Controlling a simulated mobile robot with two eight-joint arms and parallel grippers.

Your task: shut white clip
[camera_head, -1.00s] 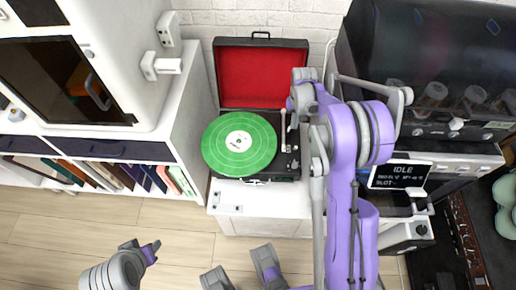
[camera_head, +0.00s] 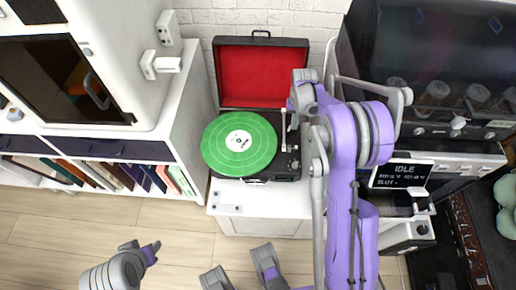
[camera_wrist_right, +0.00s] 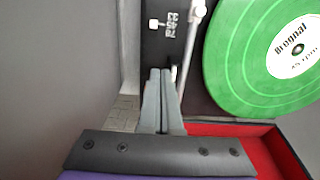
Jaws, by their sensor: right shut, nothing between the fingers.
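The turntable's green record (camera_head: 239,143) and pale tonearm (camera_head: 284,132) show in the head view. The tonearm (camera_wrist_right: 193,32) also shows in the right wrist view. A small white piece (camera_wrist_right: 174,74) beside the tonearm, close to my fingertips, may be the white clip; I cannot tell whether it is open or shut. My right gripper (camera_wrist_right: 160,72) is shut and empty, pointing at the deck next to the tonearm. I cannot tell whether it touches anything. In the head view my right arm hides part of the deck's right side. My left arm (camera_head: 125,268) is low at the left; its jaws are unclear.
The turntable's red-lined lid (camera_head: 262,78) stands open behind the deck. A white cabinet (camera_head: 190,115) is close at the left. The floor in front is clear.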

